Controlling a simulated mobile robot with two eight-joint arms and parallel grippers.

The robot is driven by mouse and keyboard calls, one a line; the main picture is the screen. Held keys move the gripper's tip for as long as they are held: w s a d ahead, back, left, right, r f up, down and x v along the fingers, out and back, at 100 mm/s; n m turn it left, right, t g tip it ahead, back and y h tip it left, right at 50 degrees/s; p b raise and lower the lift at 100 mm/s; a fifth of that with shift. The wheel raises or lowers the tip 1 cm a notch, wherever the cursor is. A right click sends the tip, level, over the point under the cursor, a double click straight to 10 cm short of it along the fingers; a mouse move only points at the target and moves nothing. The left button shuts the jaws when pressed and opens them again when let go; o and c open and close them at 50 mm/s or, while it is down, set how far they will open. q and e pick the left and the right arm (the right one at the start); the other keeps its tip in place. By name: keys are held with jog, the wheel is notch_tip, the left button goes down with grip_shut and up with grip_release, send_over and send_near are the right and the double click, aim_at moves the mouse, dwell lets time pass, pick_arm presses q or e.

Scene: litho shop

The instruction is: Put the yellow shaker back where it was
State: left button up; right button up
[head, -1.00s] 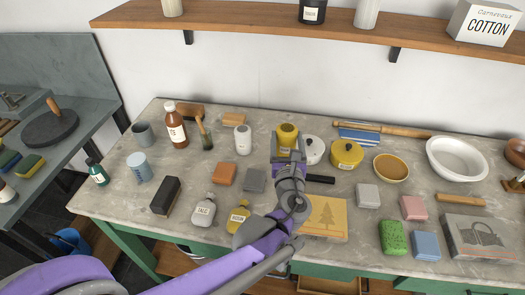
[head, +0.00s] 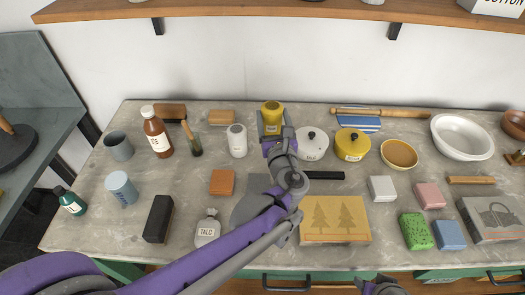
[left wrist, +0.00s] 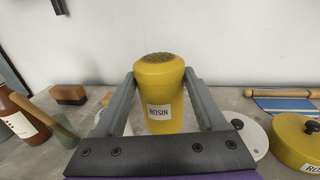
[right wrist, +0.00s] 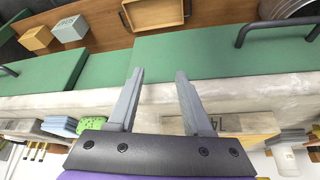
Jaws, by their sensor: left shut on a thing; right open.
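The yellow shaker (head: 272,118), labelled ROSIN, is upright between the fingers of my left gripper (head: 272,133). It also shows in the left wrist view (left wrist: 159,92), where the fingers close on its two sides and its dark perforated top faces up. It is near the back edge of the bench, between a white shaker (head: 237,141) and a white lidded pot (head: 311,145). My right gripper (right wrist: 160,75) is open and empty, near the bench's front edge.
A yellow lidded pot (head: 353,145) and an ochre bowl (head: 399,155) stand to the right. A brown bottle (head: 156,133), a brush and wooden blocks are to the left. A wooden shelf (head: 270,14) runs above. My left arm covers part of the bench (head: 110,228).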

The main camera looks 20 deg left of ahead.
pick_arm(q)
jog(key=shift+w+a+f, duration=0.1)
jog(key=shift+w+a, duration=0.1)
jog(key=shift+f, duration=0.35)
notch_tip(320, 180, down, 9)
jog(key=shift+f+b, duration=0.1)
jog(key=shift+b, duration=1)
pick_arm(e)
jog(key=shift+a+f, duration=0.2)
jog(key=shift+f, duration=0.4)
jog(key=shift+a+f, duration=0.15)
jog(key=shift+f, duration=0.45)
pick_arm(q)
jog(key=shift+f, duration=0.1)
jog(key=shift+f, duration=0.15)
jog(key=o, duration=1.4)
jog(key=shift+c, duration=0.2)
pick_arm(e)
jog(key=shift+f, duration=0.15)
